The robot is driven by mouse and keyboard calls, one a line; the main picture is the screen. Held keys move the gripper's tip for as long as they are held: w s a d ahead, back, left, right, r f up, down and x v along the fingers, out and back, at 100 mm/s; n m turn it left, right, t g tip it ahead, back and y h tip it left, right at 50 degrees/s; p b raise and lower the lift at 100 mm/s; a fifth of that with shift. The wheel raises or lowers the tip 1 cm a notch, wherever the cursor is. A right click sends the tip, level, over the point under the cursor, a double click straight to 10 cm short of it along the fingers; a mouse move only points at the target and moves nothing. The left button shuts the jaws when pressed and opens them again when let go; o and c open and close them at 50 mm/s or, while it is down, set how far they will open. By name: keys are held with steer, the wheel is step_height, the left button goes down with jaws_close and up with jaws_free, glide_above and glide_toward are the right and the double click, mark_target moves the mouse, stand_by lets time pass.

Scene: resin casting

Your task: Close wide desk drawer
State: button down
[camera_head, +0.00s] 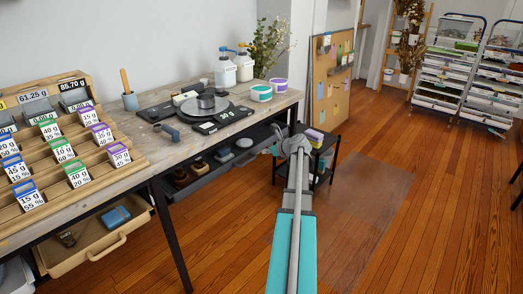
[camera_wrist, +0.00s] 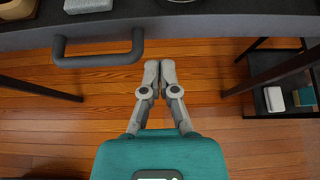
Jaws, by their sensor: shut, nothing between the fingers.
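The wide desk drawer is the dark grey drawer (camera_head: 218,171) under the wooden desk. It is open, with several small things visible inside. In the wrist view its dark front edge (camera_wrist: 205,28) runs across the top, with a dark bar handle (camera_wrist: 98,60) at the left. My gripper (camera_wrist: 159,66) is shut and empty. Its fingertips appear just below the drawer front in the picture, to the right of the handle, with a visible gap. In the head view my gripper (camera_head: 292,143) is beside the drawer's far end, partly hidden by my own arm.
A light wooden drawer (camera_head: 97,256) also stands open at the lower left. The desk (camera_head: 150,128) holds racks, a scale and containers. A small black shelf cart (camera_head: 325,160) stands close to my gripper. Open wooden floor (camera_head: 380,215) lies to the right.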

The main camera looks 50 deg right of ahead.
steer(key=p+v, duration=0.4)
steer(key=v, duration=0.4)
steer(key=shift+s+r, duration=0.3)
steer(key=shift+a, duration=0.1)
steer(key=n+g+y, duration=0.3)
steer(key=n, duration=0.5)
glide_toward(237, 165)
steer(key=w+a+f, duration=0.3)
steer(key=a, duration=0.3)
steer(key=w+a+f+n+g, duration=0.2)
steer(key=a+n, duration=0.3)
steer(key=a, duration=0.3)
steer(key=w+a+f+n+g, duration=0.15)
steer(key=a+n, duration=0.25)
steer(key=a, duration=0.5)
steer(key=s+a+f+n+g+h, duration=0.1)
steer(key=s+a+n+g, duration=0.25)
steer(key=a+n, duration=0.85)
steer(key=s+a+f+n+g+h, duration=0.2)
steer(key=s+a+n, duration=0.35)
steer(key=a, duration=1.05)
step_height(237, 165, up, 37)
steer(key=w+n+p, duration=0.1)
steer(key=n+p, duration=0.1)
steer(key=p, duration=3.5)
steer(key=shift+w, duration=0.4)
steer(key=shift+a+r, duration=0.1)
steer(key=shift+r, duration=0.05)
